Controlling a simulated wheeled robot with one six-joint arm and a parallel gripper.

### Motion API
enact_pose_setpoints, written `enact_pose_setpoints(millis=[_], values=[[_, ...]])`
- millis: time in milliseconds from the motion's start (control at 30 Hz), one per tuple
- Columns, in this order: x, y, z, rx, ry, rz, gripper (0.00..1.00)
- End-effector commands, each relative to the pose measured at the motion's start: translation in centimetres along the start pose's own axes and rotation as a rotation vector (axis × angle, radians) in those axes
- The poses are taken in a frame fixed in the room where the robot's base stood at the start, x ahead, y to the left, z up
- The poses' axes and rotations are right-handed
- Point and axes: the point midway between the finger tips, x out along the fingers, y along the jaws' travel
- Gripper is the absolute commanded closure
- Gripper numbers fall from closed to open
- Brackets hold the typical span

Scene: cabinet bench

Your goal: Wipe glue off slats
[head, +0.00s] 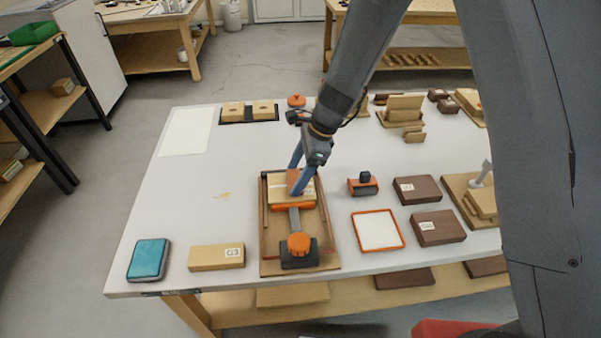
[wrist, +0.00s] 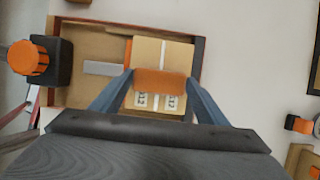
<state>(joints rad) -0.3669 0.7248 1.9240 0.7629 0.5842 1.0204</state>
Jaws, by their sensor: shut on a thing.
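My gripper (head: 297,176) is shut on an orange-brown pad (wrist: 160,82). It holds the pad over two pale wooden slats (wrist: 163,53) lying side by side. Each slat has a small printed label near one end. The slats lie in a wooden clamping fixture (head: 270,245) with an orange knob (head: 299,243), which also shows at the left of the wrist view (wrist: 28,60). The pad covers part of the slats, and I cannot tell whether it touches them.
A teal case (head: 148,260) and a labelled wooden block (head: 217,257) lie left of the fixture. An orange-rimmed white tray (head: 378,230), an orange-and-black tool (head: 363,184) and dark blocks (head: 438,228) lie right. The table's left side (head: 195,185) is mostly clear.

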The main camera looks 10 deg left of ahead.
Motion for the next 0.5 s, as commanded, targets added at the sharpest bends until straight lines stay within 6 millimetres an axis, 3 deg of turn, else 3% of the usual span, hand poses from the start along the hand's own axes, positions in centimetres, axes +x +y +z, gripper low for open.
enact_pose_setpoints(millis=[500], values=[[0.9, 0.1, 1.9, 0.000, 0.000, 0.001, 0.50]])
